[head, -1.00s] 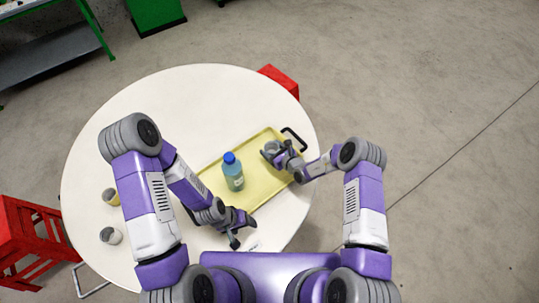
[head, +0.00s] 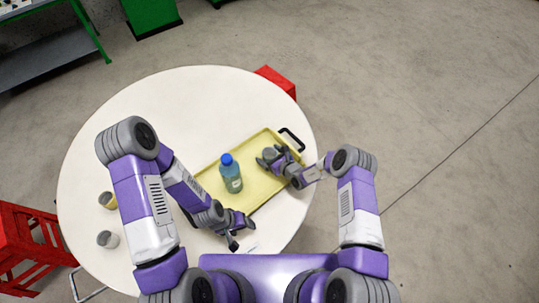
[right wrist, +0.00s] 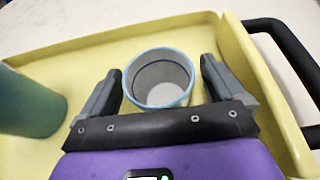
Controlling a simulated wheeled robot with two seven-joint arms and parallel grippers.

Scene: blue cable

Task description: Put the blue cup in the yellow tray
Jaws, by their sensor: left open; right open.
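The blue cup (right wrist: 158,80), a grey-walled cup with a blue rim, stands upright inside the yellow tray (head: 258,144). In the head view the cup (head: 269,153) is near the tray's far right end. My right gripper (head: 273,157) is open around the cup. In the right wrist view its two fingers (right wrist: 165,88) are on either side of the cup, with a gap visible at each side. The cup's lower outside is partly hidden by the gripper. My left gripper (head: 242,232) is open and empty by the tray's near edge.
A blue-capped bottle (head: 231,176) stands in the tray left of the cup. A black handle (head: 292,138) is on the tray's right end. Two other cups, one yellowish (head: 107,201) and one grey (head: 108,239), stand at the table's left edge. The upper table (head: 190,100) is clear.

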